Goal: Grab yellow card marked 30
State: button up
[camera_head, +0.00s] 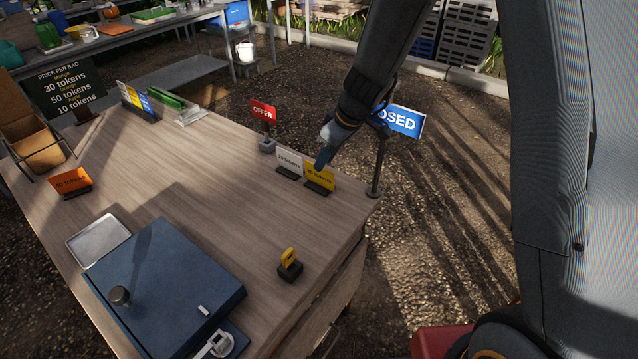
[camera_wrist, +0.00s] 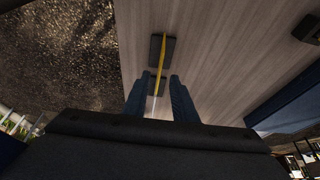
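The yellow card (camera_head: 321,179) stands upright in a dark base near the right edge of the wooden table. Its lettering is too small to read surely, and my gripper partly covers it. In the wrist view the yellow card (camera_wrist: 161,58) shows edge-on as a thin strip above a dark base. My gripper (camera_head: 321,164) is at the card's top. In the wrist view my gripper (camera_wrist: 155,79) is open, with a blue finger on each side of the card's line and gaps visible. I cannot tell whether either finger touches it.
A white card (camera_head: 290,161) stands close left of the yellow one, with a red OFFER sign (camera_head: 263,111) behind. A blue CLOSED sign (camera_head: 401,121) stands on a post right of my gripper. An orange card (camera_head: 71,183) is far left. The table's middle is clear.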

jog(key=b, duration=0.2)
send_over(320, 185)
jog(key=f, duration=0.5)
jog(key=shift+w, duration=0.2)
jog(key=shift+f+b, duration=0.3)
jog(key=shift+b, duration=0.45)
dwell(0.4)
grip_shut()
